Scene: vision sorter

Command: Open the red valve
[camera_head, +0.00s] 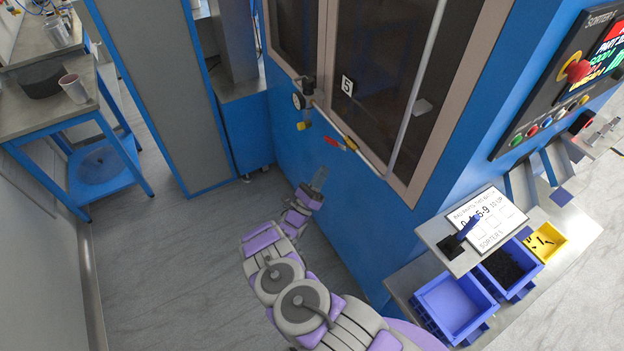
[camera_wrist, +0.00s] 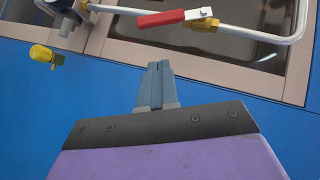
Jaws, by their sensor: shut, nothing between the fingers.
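The red valve is a red lever handle (camera_wrist: 161,19) on a pale pipe in the wrist view. The lever lies roughly in line with the pipe, and its pivot end is at the right, at a brass body (camera_wrist: 201,24). In the head view the red lever (camera_head: 335,143) shows small on the front of the blue machine. My gripper (camera_wrist: 158,66) is shut and empty, its fingertips below the lever and apart from it. In the head view my gripper (camera_head: 319,177) is in front of the blue panel, below and left of the lever.
A gauge with a yellow-tipped fitting (camera_head: 303,125) is left of the lever; its yellow part also shows in the wrist view (camera_wrist: 41,53). The blue machine wall (camera_head: 300,150) is close behind my gripper. Blue bins (camera_head: 455,303) stand lower right. Open floor (camera_head: 170,270) lies to the left.

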